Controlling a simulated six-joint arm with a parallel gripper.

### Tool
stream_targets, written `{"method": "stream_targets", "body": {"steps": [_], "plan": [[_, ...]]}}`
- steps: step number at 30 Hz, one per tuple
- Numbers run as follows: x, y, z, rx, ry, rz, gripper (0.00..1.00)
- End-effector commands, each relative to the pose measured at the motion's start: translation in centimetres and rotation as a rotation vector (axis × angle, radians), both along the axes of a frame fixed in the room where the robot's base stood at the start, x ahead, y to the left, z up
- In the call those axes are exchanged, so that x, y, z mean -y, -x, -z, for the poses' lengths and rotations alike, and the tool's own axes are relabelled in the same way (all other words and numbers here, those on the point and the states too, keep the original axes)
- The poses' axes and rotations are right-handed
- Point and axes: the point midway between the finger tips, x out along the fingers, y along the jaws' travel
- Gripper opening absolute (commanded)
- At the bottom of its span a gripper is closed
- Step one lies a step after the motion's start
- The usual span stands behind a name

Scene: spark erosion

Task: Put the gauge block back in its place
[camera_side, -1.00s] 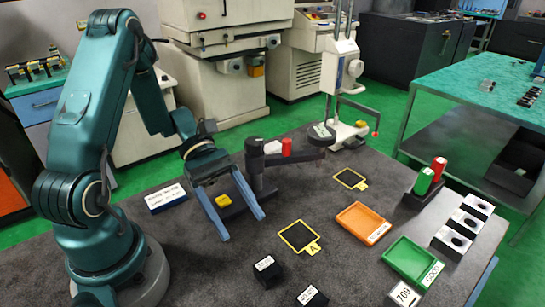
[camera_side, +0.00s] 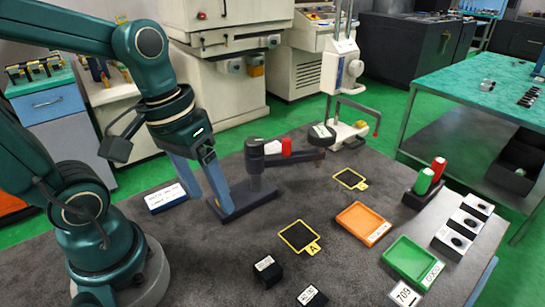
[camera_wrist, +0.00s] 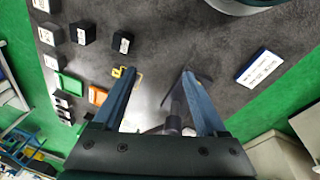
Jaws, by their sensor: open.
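My gripper (camera_side: 225,202) is open and empty. Its blue fingers point down around the left end of the dark stand's base (camera_side: 252,197) in the side view. In the wrist view my gripper (camera_wrist: 158,85) has the stand (camera_wrist: 175,108) between and beyond its fingers. I cannot tell which thing is the gauge block. Dark blocks with white labels (camera_side: 267,270) lie at the front, and they also show in the wrist view (camera_wrist: 122,42). A yellow-edged black square marked A (camera_side: 299,236) lies empty on the table; another yellow-edged square (camera_side: 350,178) lies farther back.
An orange tray (camera_side: 363,223) and a green tray (camera_side: 411,260) stand at the right, with a holder of red and green cylinders (camera_side: 424,186) behind. A labelled blue-and-white plate (camera_side: 166,198) lies left of my gripper. The grey mat between is mostly clear.

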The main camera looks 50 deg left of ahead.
Motion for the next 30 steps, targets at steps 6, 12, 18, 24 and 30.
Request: {"method": "stream_targets", "body": {"steps": [6, 12, 18, 24, 30], "plan": [[0.1, 0.1, -2.4, 0.259, -0.158, 0.21, 0.75], [0.0, 0.1, -3.1, 0.335, -0.201, 0.266, 0.75], [0.0, 0.0, -3.1, 0.336, -0.202, 0.265, 0.75], [0.0, 0.0, -3.1, 0.335, -0.201, 0.264, 0.75], [0.0, 0.0, -3.1, 0.335, -0.201, 0.264, 0.75]]}}
